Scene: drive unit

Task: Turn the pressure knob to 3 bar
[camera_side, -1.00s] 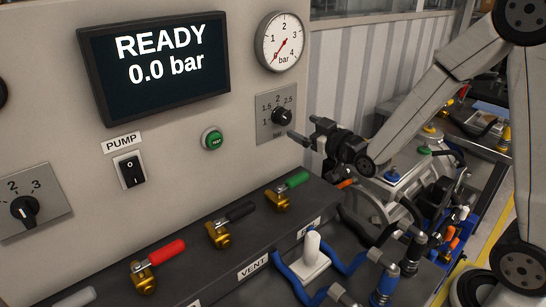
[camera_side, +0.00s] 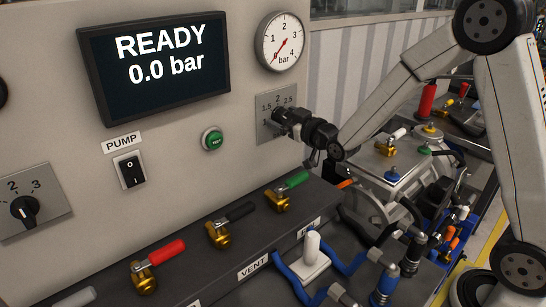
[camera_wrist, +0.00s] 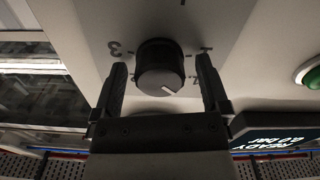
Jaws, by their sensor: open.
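The pressure knob (camera_wrist: 158,66) is a dark round dial with a white pointer line. In the wrist view it stands between the two fingers of my open gripper (camera_wrist: 161,72), with a gap visible on both sides. The pointer line slants to the lower right; a 3 shows at the upper left. The screen (camera_side: 160,62) reads READY and 0.0 bar. The round gauge (camera_side: 281,41) has its needle near 0.
The green button (camera_side: 212,139) and the pump switch (camera_side: 130,169) are left of my gripper. Another knob (camera_side: 24,211) is at the far left. Valves with red (camera_side: 167,252), black (camera_side: 241,211) and green (camera_side: 298,179) handles stand on the ledge below.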

